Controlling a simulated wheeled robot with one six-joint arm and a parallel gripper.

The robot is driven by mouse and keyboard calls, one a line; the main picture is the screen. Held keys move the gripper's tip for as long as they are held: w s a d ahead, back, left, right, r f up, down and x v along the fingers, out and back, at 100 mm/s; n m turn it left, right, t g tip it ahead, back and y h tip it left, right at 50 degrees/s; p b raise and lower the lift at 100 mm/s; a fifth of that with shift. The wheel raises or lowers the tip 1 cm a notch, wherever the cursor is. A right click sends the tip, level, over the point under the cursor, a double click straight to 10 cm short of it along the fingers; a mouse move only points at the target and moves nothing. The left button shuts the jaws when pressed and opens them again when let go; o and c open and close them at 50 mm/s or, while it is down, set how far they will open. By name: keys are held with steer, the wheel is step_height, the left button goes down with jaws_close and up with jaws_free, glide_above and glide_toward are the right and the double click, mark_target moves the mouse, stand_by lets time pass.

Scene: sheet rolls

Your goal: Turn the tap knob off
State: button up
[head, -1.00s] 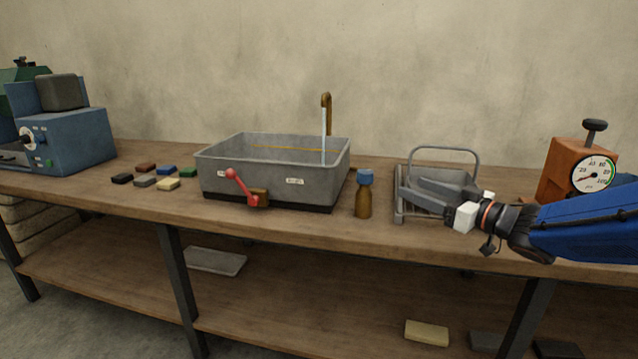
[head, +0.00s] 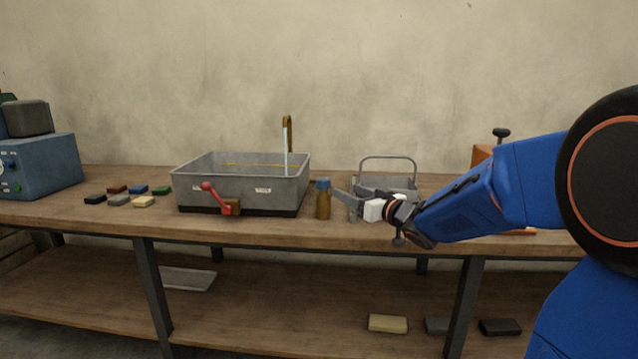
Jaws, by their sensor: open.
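A red lever knob (head: 217,197) sits on a small brown block at the front of a grey basin (head: 285,191). It tilts up and to the left, towards a small label on the basin's front. A second label is to its right. A brown spout (head: 287,130) rises behind the basin and a pale stream of water (head: 286,163) runs down from it. My gripper (head: 345,194) is open and empty, to the right of the basin and well apart from the lever. Its fingers point left, near a brown bottle, and partly overlap the wire-handled tray behind.
The brown bottle with a blue cap (head: 323,200) stands between my gripper and the basin. A grey tray (head: 388,182) is behind my gripper. Several coloured blocks (head: 128,194) lie left of the basin, beside a blue machine (head: 42,167). The bench front is clear.

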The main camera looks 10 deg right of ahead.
mark_target(328, 182)
steer(key=x, duration=1.3)
steer(key=shift+w, duration=0.3)
steer(key=c, duration=1)
